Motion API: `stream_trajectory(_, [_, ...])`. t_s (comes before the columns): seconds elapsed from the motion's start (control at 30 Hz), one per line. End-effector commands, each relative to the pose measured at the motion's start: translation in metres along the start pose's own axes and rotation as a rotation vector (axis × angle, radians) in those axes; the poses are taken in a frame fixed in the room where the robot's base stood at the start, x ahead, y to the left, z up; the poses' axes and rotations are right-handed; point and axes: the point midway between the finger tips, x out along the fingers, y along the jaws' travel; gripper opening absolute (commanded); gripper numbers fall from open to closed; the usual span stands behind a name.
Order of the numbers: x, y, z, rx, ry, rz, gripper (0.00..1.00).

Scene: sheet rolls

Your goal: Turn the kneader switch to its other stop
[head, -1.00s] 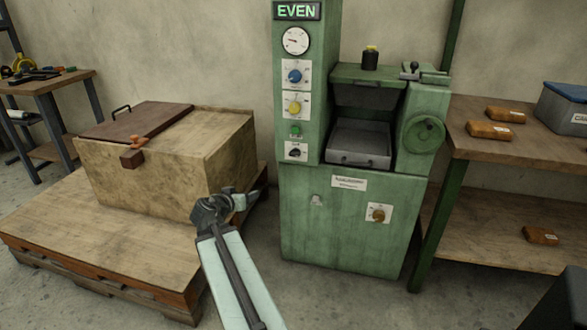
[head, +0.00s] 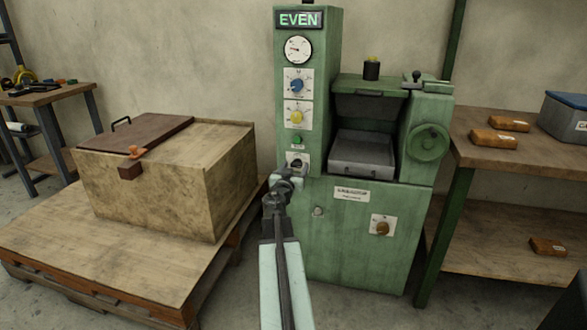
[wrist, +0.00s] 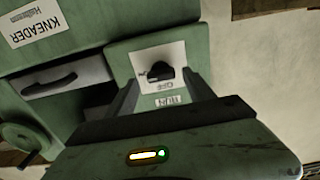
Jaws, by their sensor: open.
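The black rotary switch (wrist: 158,71) sits on a white plate marked OFF in the wrist view, where the picture is turned upside down. In the head view its plate (head: 293,156) is at the bottom of the green control column, partly hidden by my gripper (head: 291,172). In the wrist view my gripper (wrist: 160,88) is open, with its two dark fingers pointing at the plate and the switch seen between and beyond their tips. No contact with the switch shows. Which stop it is at I cannot tell clearly.
The green machine (head: 352,265) carries a KNEADER sign (wrist: 36,22). Above the switch are a green button (head: 297,140), yellow knob (head: 297,117) and blue knob (head: 297,86). A brown knob (head: 382,228) is lower right. A wooden box (head: 150,190) stands on a pallet at left.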

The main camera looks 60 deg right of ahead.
Motion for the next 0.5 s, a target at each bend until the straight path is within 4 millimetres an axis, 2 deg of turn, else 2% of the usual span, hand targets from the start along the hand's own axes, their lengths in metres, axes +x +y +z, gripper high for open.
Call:
stream_trajectory(0.07, [0.0068, 0.0003, 0.0, 0.0, 0.0, -0.001, 0.62])
stream_trajectory(0.27, [0.006, 0.0003, 0.0001, 0.0, 0.0, -0.002, 0.62])
stream_trajectory(0.5, [0.0059, 0.0008, 0.0001, 0.0, 0.0, -0.001, 0.0])
